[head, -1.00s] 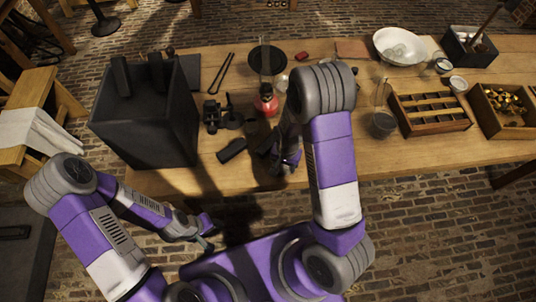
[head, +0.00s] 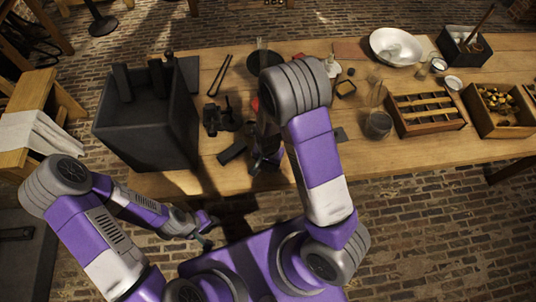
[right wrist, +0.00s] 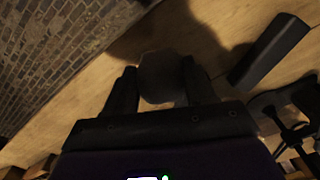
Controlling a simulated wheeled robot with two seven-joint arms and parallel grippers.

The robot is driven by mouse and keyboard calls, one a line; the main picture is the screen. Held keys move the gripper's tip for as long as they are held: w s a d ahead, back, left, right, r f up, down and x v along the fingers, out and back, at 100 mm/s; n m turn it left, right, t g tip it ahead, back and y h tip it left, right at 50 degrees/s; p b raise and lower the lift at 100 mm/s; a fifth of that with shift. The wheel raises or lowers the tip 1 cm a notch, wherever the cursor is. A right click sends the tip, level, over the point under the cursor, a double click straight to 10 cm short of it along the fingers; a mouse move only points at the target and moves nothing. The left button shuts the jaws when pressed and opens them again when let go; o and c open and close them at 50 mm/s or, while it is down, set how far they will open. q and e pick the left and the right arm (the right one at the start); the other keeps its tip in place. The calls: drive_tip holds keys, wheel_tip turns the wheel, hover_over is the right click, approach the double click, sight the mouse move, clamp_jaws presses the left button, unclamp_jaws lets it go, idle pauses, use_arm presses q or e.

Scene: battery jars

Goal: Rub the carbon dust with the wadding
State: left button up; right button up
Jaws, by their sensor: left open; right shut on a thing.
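My right gripper (head: 262,164) is over the front edge area of the table, left of centre. In the right wrist view its fingers (right wrist: 160,88) are shut on a rounded, dull grey lump (right wrist: 161,70), which looks like the wadding. The lump is dark and its texture is unclear. Below it I see bare wood and a broad dark shadow. I cannot make out the carbon dust as separate from the shadow. My left gripper (head: 207,232) is open and empty, low in front of the table.
A dark block (head: 232,152) lies just left of the right gripper; it also shows in the right wrist view (right wrist: 270,50). A black apparatus (head: 218,119) stands behind it. A tall dark box (head: 150,135) stands left. A glass jar (head: 379,124) and compartmented tray (head: 428,127) stand right.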

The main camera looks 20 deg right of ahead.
drive_tip(key=shift+r+p, duration=1.55)
drive_tip(key=shift+r, duration=0.5)
